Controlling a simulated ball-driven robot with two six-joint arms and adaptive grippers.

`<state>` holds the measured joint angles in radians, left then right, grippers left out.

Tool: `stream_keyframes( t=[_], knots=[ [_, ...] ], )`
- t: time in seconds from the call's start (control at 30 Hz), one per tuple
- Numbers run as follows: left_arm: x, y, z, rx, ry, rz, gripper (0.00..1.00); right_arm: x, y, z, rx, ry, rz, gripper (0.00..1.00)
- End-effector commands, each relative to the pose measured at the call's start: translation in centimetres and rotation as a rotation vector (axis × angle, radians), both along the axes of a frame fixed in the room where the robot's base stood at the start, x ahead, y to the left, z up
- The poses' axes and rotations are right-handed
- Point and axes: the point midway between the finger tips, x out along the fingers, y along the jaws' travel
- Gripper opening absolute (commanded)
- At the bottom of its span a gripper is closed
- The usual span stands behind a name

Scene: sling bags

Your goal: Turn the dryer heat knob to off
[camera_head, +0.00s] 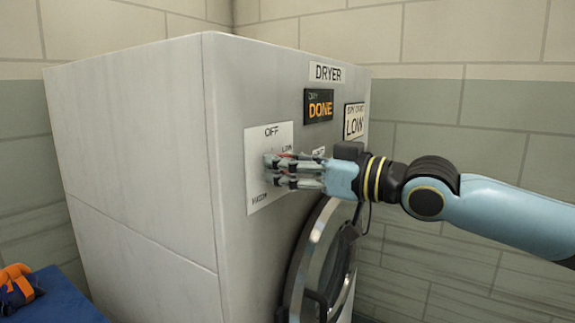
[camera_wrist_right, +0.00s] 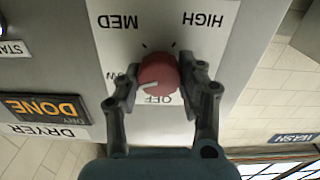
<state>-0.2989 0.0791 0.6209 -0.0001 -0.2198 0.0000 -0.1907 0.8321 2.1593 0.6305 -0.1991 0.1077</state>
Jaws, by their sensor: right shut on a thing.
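The red heat knob (camera_wrist_right: 158,74) sits on a white dial panel with OFF, LOW, MED and HIGH labels, upside down in the right wrist view. Its white pointer mark slants toward the lower left of that picture, between LOW and OFF. My right gripper (camera_wrist_right: 155,82) is shut on the knob, one finger on each side. In the head view my right gripper (camera_head: 275,170) reaches in from the right and hides most of the knob. The dryer (camera_head: 140,150) is a large grey-white box; its dial panel (camera_head: 257,192) is on its front. My left gripper is out of view.
A DONE display (camera_head: 318,105) and a LOW sign (camera_head: 354,121) are above and right of the dial. The round dryer door (camera_head: 315,240) is below my right gripper. An orange object (camera_head: 17,285) lies on a blue surface (camera_head: 62,298) at the lower left.

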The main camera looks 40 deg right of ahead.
Motion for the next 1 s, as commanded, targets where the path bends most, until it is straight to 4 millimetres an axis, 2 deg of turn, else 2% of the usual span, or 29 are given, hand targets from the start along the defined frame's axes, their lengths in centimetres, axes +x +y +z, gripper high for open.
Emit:
stream_keyframes(
  t=[0.47,1.0],
  knots=[
    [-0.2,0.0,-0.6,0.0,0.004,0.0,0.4,0.0,0.0,-0.2,-0.084,-0.034,0.0,0.06],
    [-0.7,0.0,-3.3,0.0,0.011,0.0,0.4,-0.1,0.2,-0.4,-0.515,-0.211,0.001,0.06]
  ],
)
